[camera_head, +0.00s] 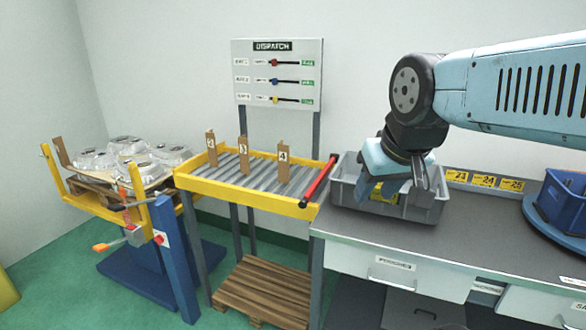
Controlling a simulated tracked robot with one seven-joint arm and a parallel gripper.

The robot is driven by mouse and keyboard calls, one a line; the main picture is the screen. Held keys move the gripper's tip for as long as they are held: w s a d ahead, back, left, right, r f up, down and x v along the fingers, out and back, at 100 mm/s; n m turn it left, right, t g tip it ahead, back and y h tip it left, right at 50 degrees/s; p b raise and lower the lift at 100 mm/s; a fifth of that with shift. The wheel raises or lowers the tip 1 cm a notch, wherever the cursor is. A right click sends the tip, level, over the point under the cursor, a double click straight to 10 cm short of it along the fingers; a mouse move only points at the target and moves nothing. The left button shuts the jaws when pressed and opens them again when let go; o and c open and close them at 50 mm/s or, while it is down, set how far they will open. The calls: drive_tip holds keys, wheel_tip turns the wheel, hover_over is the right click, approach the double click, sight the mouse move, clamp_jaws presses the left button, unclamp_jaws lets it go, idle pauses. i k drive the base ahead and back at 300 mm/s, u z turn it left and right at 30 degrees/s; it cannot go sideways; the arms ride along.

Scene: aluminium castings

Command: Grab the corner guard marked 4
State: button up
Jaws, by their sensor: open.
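The corner guard marked 4 (283,167) is a brown upright piece with a white label. It stands toward the right part of the yellow-framed roller conveyor (248,199). Two similar corner guards stand to its left, one in the middle (243,157) and one at the far left (211,149); their marks are too small to read surely. My gripper (420,190) is open, with its fingers pointing down over the grey bin (345,188), to the right of the guard marked 4 and apart from it. The bin's inside is partly hidden by my gripper.
A red bar (318,181) borders the conveyor's right end, between guard 4 and my gripper. A dispatch board (278,73) stands behind. Castings (128,146) lie on a yellow lift table at left. A blue bin (565,200) sits at right. The grey bench front (380,242) is clear.

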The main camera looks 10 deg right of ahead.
sight(283, 150)
drive_tip(key=u, duration=0.2)
drive_tip(key=i, duration=0.85)
drive_tip(key=z, duration=0.1)
